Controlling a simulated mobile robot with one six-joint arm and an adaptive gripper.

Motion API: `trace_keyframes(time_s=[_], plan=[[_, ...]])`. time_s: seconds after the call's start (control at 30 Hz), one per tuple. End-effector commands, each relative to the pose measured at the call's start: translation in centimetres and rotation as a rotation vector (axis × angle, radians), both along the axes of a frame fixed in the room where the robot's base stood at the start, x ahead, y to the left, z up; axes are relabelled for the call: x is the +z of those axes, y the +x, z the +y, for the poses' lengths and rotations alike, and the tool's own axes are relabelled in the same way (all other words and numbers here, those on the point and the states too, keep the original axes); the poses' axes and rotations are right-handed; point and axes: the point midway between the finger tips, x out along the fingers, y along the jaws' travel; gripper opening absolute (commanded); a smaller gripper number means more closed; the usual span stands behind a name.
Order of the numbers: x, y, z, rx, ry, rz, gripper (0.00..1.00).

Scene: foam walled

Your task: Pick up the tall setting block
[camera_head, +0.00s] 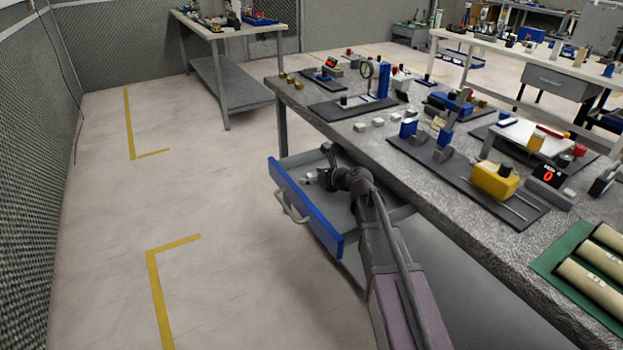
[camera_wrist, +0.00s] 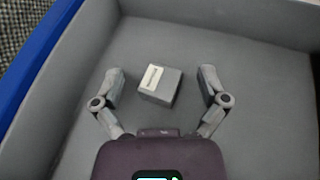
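A small grey block with a pale label (camera_wrist: 160,82) lies on the drawer floor in the wrist view. I take it for the setting block, but its height is hard to judge from above. My gripper (camera_wrist: 163,85) is open, with one finger on each side of the block and a gap on both sides. In the head view my gripper (camera_head: 318,172) reaches into the open drawer (camera_head: 310,219), which has a blue front. A small pale piece of the block (camera_head: 309,177) shows there beside my gripper, and the rest is hidden.
The drawer's walls surround my gripper, with bare grey floor around the block. The workbench top (camera_head: 440,215) stands above the drawer's right side, holding several small blocks (camera_head: 377,122) and fixtures. Open floor (camera_head: 220,270) lies to the left.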

Motion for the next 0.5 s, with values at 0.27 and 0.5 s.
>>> trace_keyframes(time_s=[0.27, 0.5], plan=[[-0.01, 0.01, -0.01, 0.0, 0.0, 0.0, 0.1], [-0.01, 0.01, -0.01, 0.0, 0.0, 0.0, 0.0]])
